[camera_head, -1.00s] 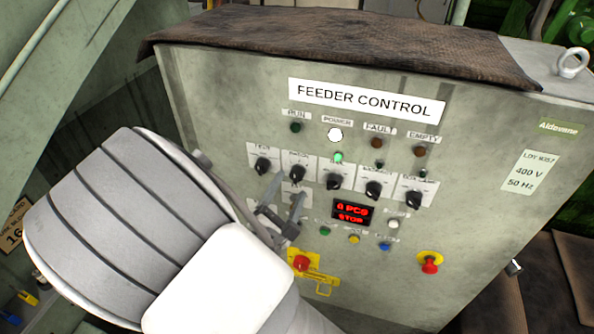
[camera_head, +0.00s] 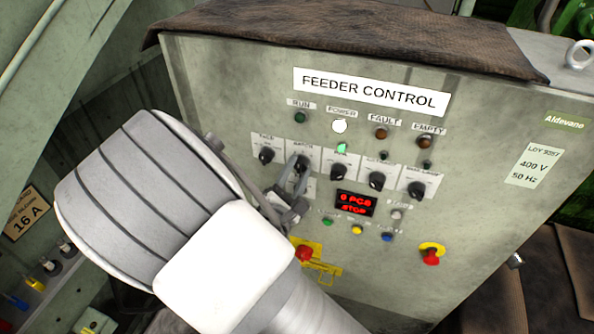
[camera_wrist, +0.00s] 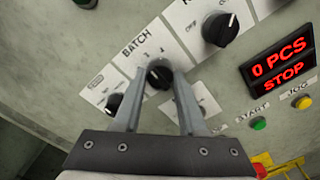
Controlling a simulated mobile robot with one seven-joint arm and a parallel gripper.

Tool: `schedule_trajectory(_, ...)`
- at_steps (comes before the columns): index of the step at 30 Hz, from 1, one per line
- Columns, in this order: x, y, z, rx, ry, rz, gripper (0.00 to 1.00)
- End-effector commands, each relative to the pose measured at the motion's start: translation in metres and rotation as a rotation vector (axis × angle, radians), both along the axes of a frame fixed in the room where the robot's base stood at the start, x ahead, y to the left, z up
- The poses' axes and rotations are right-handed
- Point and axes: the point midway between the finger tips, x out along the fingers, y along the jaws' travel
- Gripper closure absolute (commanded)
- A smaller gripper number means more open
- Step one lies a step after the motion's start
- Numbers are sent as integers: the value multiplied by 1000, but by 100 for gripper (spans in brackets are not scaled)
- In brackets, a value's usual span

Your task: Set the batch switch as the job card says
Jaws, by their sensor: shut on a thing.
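The batch switch is a black rotary knob (camera_wrist: 159,74) on a white plate labelled BATCH in the wrist view. My gripper (camera_wrist: 160,80) has one finger on each side of this knob and is shut on it. In the head view my gripper (camera_head: 294,180) reaches the second knob from the left in the row, partly covering it. The plate's small position marks show above the knob but are too small to read. The display (camera_head: 355,203) reads 0 PCS, STOP; it also shows in the wrist view (camera_wrist: 280,66). No job card can be made out.
Other black knobs sit close by, one left (camera_wrist: 112,104) and one right (camera_wrist: 220,29) of the batch switch. Coloured push buttons (camera_head: 357,229) and red knobs on yellow plates (camera_head: 431,255) are lower on the panel. A brown cloth (camera_head: 340,38) covers the cabinet top.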

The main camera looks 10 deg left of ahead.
Motion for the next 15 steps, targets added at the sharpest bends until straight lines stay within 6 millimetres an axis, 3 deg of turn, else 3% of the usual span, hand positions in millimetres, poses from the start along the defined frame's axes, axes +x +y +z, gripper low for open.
schedule_trajectory(15, 0, 0, 1, -119, 10, -1, 100)
